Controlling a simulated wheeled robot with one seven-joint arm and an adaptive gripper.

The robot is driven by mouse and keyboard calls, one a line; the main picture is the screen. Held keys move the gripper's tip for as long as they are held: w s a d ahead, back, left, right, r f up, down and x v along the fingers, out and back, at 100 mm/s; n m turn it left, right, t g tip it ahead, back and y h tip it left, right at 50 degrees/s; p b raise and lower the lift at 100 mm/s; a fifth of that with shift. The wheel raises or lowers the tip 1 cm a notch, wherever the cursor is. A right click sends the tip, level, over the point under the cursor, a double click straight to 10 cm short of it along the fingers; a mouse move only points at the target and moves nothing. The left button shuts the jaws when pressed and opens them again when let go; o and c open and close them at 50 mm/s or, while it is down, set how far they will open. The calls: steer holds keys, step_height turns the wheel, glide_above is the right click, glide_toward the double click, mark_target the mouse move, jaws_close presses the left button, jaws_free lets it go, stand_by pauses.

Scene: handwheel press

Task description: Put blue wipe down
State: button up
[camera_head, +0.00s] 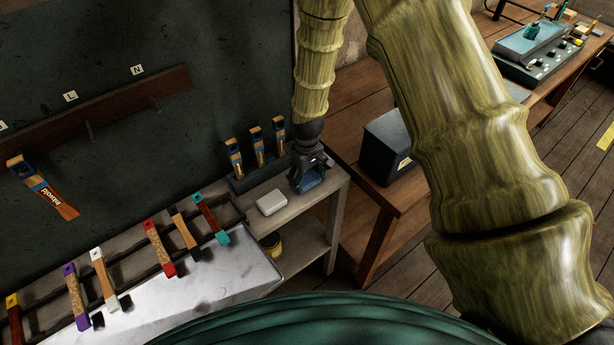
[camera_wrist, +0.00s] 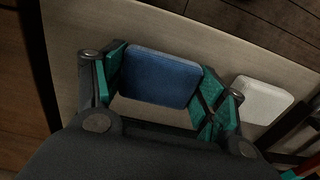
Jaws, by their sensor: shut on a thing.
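The blue wipe (camera_wrist: 160,77) is a small rounded pad held between the two teal-padded fingers of my gripper (camera_wrist: 160,85) in the wrist view. In the head view my gripper (camera_head: 308,178) points down over the right end of a pale shelf table (camera_head: 325,195), with the blue wipe (camera_head: 309,181) at its tips. The wipe is over the pale top; whether it touches the surface I cannot tell. A white wipe (camera_head: 271,202) lies on the same top to the left of my gripper. It also shows at the right in the wrist view (camera_wrist: 263,100).
A dark rack with several upright blue-and-tan tools (camera_head: 257,147) stands behind my gripper. A row of coloured-handled brushes (camera_head: 160,249) lies on rails at left. A dark box (camera_head: 389,142) sits on the wooden table at right. The pale top's front right corner is clear.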

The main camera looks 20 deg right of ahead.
mark_target(307, 179)
steer(key=shift+f, duration=0.1)
steer(key=o, duration=1.1)
steer(key=shift+c, duration=0.2)
step_height(307, 179, up, 12)
steer(key=b, duration=0.4)
stand_by(0.4)
